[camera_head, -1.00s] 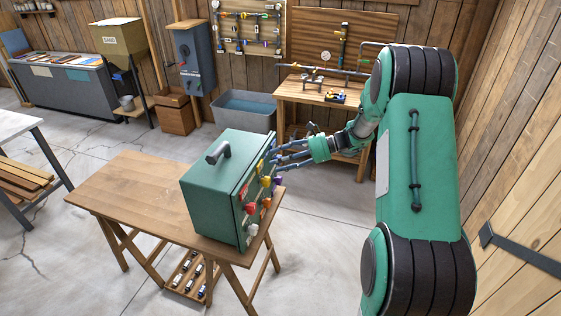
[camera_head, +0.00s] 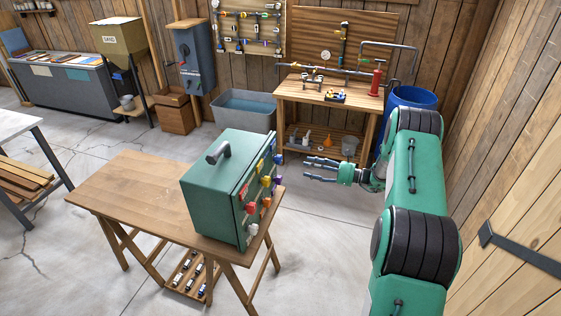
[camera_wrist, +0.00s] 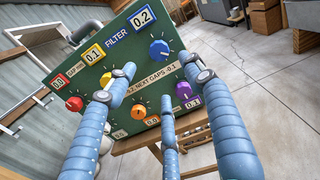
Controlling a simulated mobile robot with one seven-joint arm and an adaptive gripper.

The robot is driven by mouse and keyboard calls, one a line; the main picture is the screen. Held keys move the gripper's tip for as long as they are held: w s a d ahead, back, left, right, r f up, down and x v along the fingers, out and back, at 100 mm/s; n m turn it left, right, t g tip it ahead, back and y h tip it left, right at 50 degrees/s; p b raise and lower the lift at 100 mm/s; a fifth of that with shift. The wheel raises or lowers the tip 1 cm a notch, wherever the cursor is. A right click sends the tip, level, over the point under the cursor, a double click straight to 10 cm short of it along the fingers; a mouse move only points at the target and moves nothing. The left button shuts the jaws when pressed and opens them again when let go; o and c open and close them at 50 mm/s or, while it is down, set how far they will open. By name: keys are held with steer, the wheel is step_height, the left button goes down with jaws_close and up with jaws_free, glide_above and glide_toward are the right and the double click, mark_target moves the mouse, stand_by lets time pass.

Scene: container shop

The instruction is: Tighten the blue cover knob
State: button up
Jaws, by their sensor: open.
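A dark green metal box (camera_head: 215,195) stands on a wooden trestle table, with coloured knobs on its front panel. The blue knob (camera_wrist: 159,49) is at the upper right of that panel in the wrist view, beside a "0.2" label; in the head view the blue knob (camera_head: 277,158) is on the panel's far end. The panel also bears a purple knob (camera_wrist: 183,91), an orange knob (camera_wrist: 138,111), a red knob (camera_wrist: 74,103) and a yellow one partly behind a finger. My gripper (camera_head: 320,170) is open and empty, to the right of the box and apart from the knobs.
The wooden table (camera_head: 125,185) has bare top left of the box. A workbench (camera_head: 335,95) with pipes, a grey tub (camera_head: 243,110) and a blue barrel (camera_head: 410,100) stand behind. Open floor lies between the box and my arm.

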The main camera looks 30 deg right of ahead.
mark_target(281, 160)
steer(key=shift+w+a, duration=0.1)
steer(key=shift+a, duration=0.05)
steer(key=x, duration=1.3)
steer(key=shift+w+a+b, duration=0.2)
steer(key=shift+b, duration=0.2)
steer(key=shift+c, duration=0.3)
steer(key=c, duration=1.1)
